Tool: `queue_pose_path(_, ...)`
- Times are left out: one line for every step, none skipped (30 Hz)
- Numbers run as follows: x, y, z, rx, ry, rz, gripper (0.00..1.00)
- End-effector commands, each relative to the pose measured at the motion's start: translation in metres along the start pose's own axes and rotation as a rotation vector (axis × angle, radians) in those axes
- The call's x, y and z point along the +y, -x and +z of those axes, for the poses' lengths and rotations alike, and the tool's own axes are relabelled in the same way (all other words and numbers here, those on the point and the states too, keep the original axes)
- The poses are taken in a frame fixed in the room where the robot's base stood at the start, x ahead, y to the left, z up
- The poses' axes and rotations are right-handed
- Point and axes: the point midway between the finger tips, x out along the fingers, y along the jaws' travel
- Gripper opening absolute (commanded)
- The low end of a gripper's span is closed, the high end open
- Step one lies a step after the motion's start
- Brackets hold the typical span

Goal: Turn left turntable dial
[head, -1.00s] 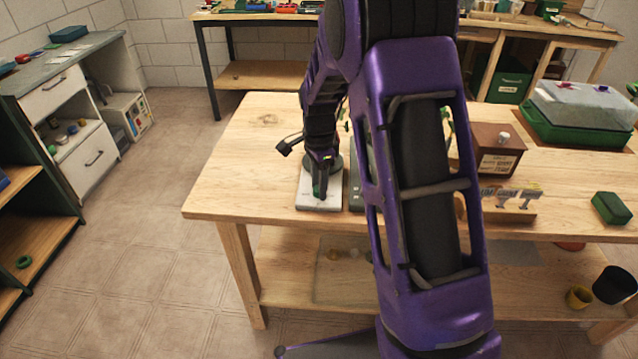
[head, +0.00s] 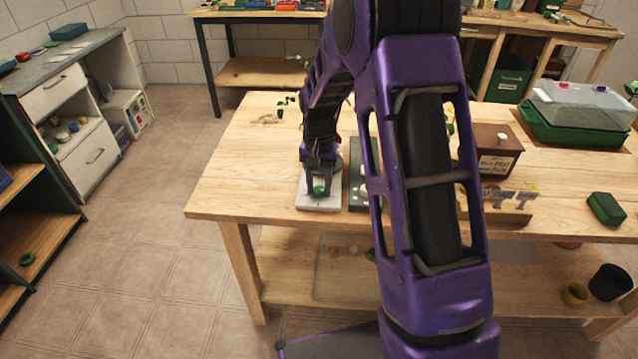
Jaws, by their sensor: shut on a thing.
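The left turntable has a white base plate (head: 318,203) on the wooden table, near its front left part. A small green dial (head: 319,190) sits on this base. My gripper (head: 319,184) points down over the base, with a finger on each side of the green dial, and is shut on it. A dark grey panel (head: 356,200) with pale knobs stands just right of the base, partly behind my arm.
A brown box (head: 497,150) with a white knob, a wooden holder (head: 510,205), a green block (head: 606,208) and a green tray with a clear lid (head: 580,107) stand on the right of the table (head: 235,185). The table's left part is mostly clear.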

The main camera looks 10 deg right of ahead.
Motion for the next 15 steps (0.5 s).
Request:
queue_pose_path(-0.0002,0.0017,-0.0006,0.001,0.042,-0.001,0.00)
queue_pose_path(0.0000,0.0018,-0.0007,0.002,0.070,-0.001,0.00)
queue_pose_path(0.0001,0.0018,-0.0007,0.002,0.107,-0.001,0.00)
queue_pose_path(0.0000,0.0018,-0.0007,0.002,0.135,-0.001,0.00)
queue_pose_path(-0.0002,0.0018,-0.0006,0.002,0.161,-0.001,0.00)
queue_pose_path(-0.0005,0.0018,-0.0005,0.001,0.196,-0.002,0.00)
queue_pose_path(-0.0006,0.0018,-0.0004,0.001,0.222,-0.002,0.00)
queue_pose_path(-0.0006,0.0018,-0.0004,0.001,0.247,-0.002,0.00)
queue_pose_path(-0.0003,0.0017,-0.0005,0.001,0.279,-0.001,0.00)
queue_pose_path(-0.0001,0.0017,-0.0006,0.001,0.301,-0.001,0.00)
queue_pose_path(0.0000,0.0016,-0.0006,0.001,0.322,-0.001,0.00)
queue_pose_path(0.0001,0.0016,-0.0006,0.001,0.350,0.000,0.00)
queue_pose_path(0.0000,0.0015,-0.0006,0.001,0.370,-0.001,0.00)
queue_pose_path(-0.0001,0.0015,-0.0005,0.001,0.388,-0.001,0.00)
queue_pose_path(-0.0003,0.0014,-0.0004,0.001,0.412,-0.001,0.00)
